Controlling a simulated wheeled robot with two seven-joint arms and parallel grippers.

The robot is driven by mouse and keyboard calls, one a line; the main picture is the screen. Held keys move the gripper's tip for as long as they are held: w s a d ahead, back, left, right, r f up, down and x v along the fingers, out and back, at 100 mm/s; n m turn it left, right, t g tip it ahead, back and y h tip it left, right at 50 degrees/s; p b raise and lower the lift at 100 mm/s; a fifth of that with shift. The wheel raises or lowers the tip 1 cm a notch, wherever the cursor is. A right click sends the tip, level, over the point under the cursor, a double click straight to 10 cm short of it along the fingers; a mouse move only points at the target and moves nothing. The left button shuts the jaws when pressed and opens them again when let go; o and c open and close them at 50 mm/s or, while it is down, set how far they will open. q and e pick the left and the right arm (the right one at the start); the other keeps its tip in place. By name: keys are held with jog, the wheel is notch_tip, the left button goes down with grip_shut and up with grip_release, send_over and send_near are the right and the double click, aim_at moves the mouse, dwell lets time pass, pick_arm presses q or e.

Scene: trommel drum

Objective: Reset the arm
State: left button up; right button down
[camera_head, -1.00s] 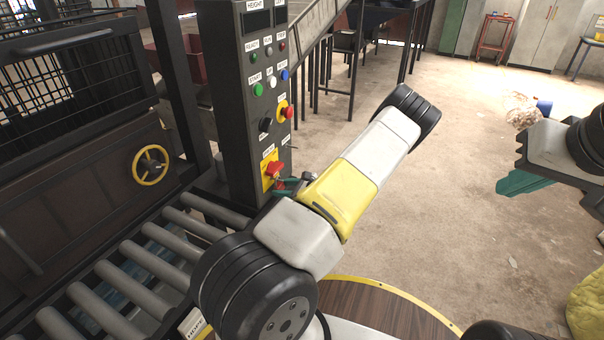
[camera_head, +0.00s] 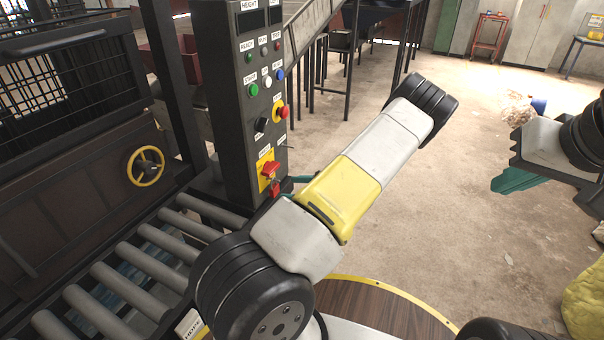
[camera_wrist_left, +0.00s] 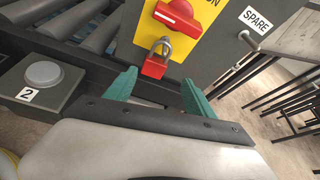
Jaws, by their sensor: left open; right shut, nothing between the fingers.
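A red rotary switch (camera_head: 269,169) on a yellow plate sits low on the dark control panel (camera_head: 240,120). It also shows at the top of the left wrist view (camera_wrist_left: 178,17). A red padlock (camera_wrist_left: 155,65) with a metal shackle hangs below the switch knob. My left gripper (camera_wrist_left: 158,84) is open and empty, its teal fingers to either side of the padlock in that view and apart from it. In the head view its teal fingers (camera_head: 298,181) are mostly hidden behind my left arm. My right gripper (camera_head: 514,180) is shut and empty at the right, above the floor.
A roller conveyor (camera_head: 135,262) lies at the lower left, beside a dark machine with a yellow handwheel (camera_head: 146,166). A grey button box marked 2 (camera_wrist_left: 42,82) stands left of my left gripper. Open concrete floor (camera_head: 450,190) lies to the right.

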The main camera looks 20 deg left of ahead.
pick_arm(q)
jog(key=s+d+r+n+t+h, duration=0.1)
jog(key=s+d+r+n+h, duration=0.4)
jog(key=s+r, duration=0.3)
jog(key=s+d+r+n+t+h, duration=0.1)
jog(key=s+d+r+n+h, duration=0.4)
jog(key=s+r, duration=0.4)
jog(key=s+d+r+n+t+h, duration=0.2)
jog(key=s+d+r+n+h, duration=0.3)
jog(key=r, duration=1.4)
jog(key=s+d+n, duration=0.1)
jog(key=s+d, duration=0.2)
jog(key=s, duration=0.1)
jog(key=shift+n+h, duration=0.3)
jog(key=shift+r, duration=0.1)
